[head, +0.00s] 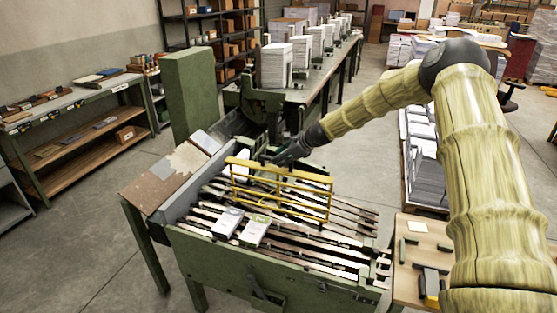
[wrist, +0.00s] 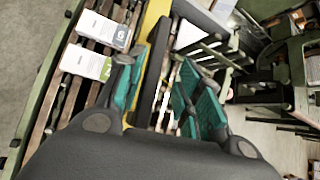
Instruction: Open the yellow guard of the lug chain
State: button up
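The yellow guard (head: 280,171) is a rail frame standing up over the lug chain (head: 312,235), whose dark bars run across the green machine bed. My gripper (head: 276,157) is just behind the guard's top rail in the head view. In the wrist view, my gripper (wrist: 160,82) has its teal-padded fingers apart. A yellow bar of the guard (wrist: 153,45) shows between them, close to the left finger. I cannot tell whether a finger touches it. Part of the bar is hidden behind the gripper body.
Two printed white packets (head: 228,222) lie on the chain in front of the guard. A worn wooden board (head: 158,190) is at the machine's left end. A tall green block (head: 190,95) stands behind. A small wooden table (head: 425,240) with tools is at right.

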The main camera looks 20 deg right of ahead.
jog(key=v, duration=0.9)
jog(key=shift+d, duration=0.1)
dwell(0.3)
jog(key=s+a+f+n+g+h, duration=0.1)
jog(key=s+a+f+n+g, duration=0.2)
jog(key=s+f, duration=0.6)
jog(key=s+a+f+n+h, duration=0.2)
jog(key=s+a+f+n, duration=0.3)
jog(key=f, duration=0.5)
jog(key=s+a+f+n+g+h, duration=0.15)
jog(key=s+a+f, duration=0.25)
jog(key=s+f, duration=0.55)
jog(key=s+a+f+n+g, duration=0.1)
jog(key=s+a+f+n, duration=0.3)
jog(key=s, duration=0.9)
jog(key=s+a+f+n+g, duration=0.15)
jog(key=s+n, duration=0.45)
jog(key=s, duration=0.7)
jog(key=s+a+f+n+g, duration=0.15)
jog(key=s+f+n, duration=0.3)
jog(key=s, duration=0.75)
notch_tip(320, 180, down, 7)
jog(key=b, duration=0.7)
jog(key=shift+w+a+r+n+t+h, duration=0.15)
jog(key=shift+w+n+t+h, duration=0.1)
jog(key=shift+n+t+h, duration=0.1)
